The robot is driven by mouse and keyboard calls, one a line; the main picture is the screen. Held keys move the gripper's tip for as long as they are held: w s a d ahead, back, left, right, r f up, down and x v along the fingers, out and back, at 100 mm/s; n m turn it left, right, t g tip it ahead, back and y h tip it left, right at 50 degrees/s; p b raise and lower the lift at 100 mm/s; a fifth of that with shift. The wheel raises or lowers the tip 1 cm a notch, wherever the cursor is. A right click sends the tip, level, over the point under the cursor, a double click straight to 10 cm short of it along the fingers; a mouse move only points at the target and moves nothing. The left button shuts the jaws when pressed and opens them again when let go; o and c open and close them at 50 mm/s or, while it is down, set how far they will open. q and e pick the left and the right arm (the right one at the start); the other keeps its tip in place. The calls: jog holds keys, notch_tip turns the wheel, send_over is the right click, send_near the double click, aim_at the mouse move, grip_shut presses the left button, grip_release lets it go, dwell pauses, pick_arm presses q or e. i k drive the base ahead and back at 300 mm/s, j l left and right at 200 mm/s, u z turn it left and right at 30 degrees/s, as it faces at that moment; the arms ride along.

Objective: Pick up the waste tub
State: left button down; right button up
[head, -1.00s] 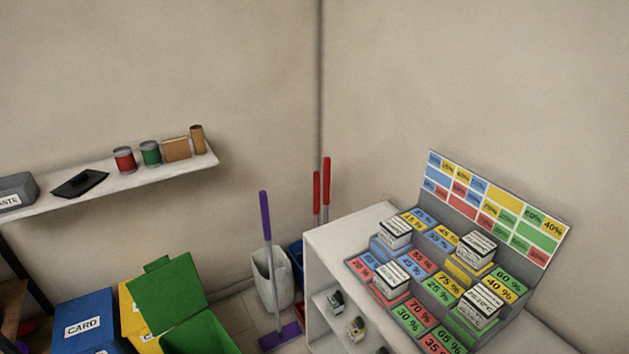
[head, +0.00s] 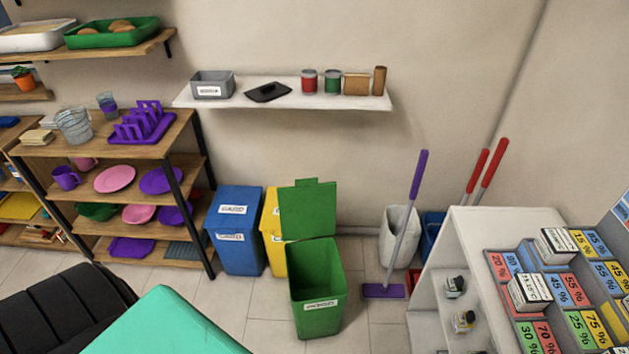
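A small open grey tub (head: 212,85) with a white label stands at the left end of a white wall shelf (head: 290,97). The label is too small to read for sure, so I cannot confirm that it is the waste tub. A black flat piece like a lid (head: 268,92) lies just right of it, apart from it. An open green bin (head: 316,295) with its lid raised stands on the floor below. Neither of my grippers shows in the head view.
Red and green tins (head: 310,81) share the wall shelf. A blue bin (head: 236,232) and a yellow bin (head: 272,235) stand below. A purple-handled broom (head: 410,215) and a white cabinet (head: 440,270) are right. A teal surface (head: 160,325) fills the lower left.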

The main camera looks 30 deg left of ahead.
aim_at(218, 84)
jog(key=u, duration=1.65)
